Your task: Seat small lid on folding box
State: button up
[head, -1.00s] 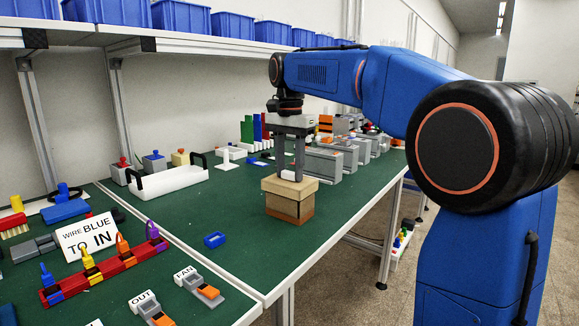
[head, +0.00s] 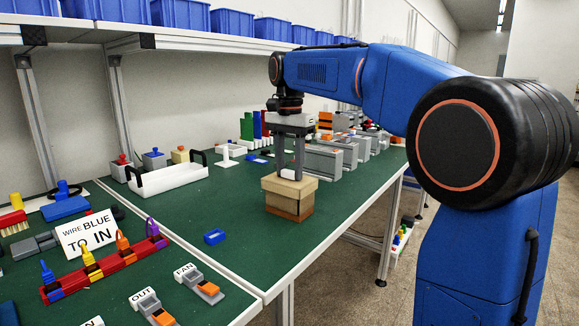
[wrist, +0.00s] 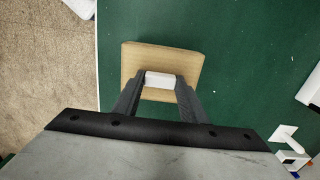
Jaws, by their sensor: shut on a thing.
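The small tan lid (head: 300,187) is on top of the brown folding box (head: 286,204) near the right edge of the green table. The lid lies roughly level and overhangs the box sides. I cannot tell whether it is fully down. My gripper (head: 288,173) points straight down and is shut on the lid's white knob. In the wrist view the lid (wrist: 135,60) shows from above, with the white knob (wrist: 159,80) between the fingertips of my gripper (wrist: 159,83). There the lid hides the box.
A white tray with black handles (head: 170,181) stands to the left and a small blue part (head: 214,237) lies at front left. Grey housings (head: 320,162) stand behind the box. The table around the box is clear; the floor lies beyond its right edge.

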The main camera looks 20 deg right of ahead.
jog(key=shift+f, duration=1.4)
dwell(2.2)
jog(key=o, duration=1.1)
notch_tip(320, 180, up, 18)
jog(key=shift+f, duration=0.25)
